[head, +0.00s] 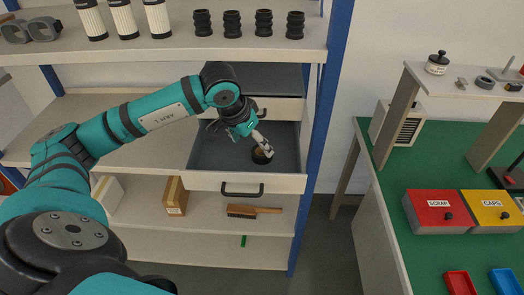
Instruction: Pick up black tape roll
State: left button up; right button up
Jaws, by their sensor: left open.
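The black tape roll (261,155) lies on the floor of the open drawer (210,151), right of the drawer's middle. It is dark with a brownish centre and is partly covered by my gripper. My left gripper (264,146) reaches down into the drawer from the upper left, with its open fingers right at the roll. I cannot tell whether the fingers touch it. My right gripper is not in view.
The drawer's front with its dark handle (242,190) juts out from the shelf unit. A brush (254,210) and a cardboard box (175,197) lie below. A green bench (385,230) with red and yellow bins stands at right.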

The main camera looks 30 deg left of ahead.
aim_at(261, 151)
pick_arm(q)
jog(key=shift+w+d+f+p, duration=0.15)
jog(key=shift+w+f+p, duration=0.2)
jog(key=shift+f+p, duration=0.1)
jog(key=p+x, duration=0.1)
jog(key=x, duration=0.2)
jog(key=shift+w+d+f+p, duration=0.15)
jog(key=shift+w+p, duration=0.2)
jog(key=shift+w, duration=0.1)
jog(key=shift+w+f, duration=0.15)
jog(key=shift+f, duration=0.2)
jog(key=shift+c, duration=0.3)
jog(key=c, duration=1.1)
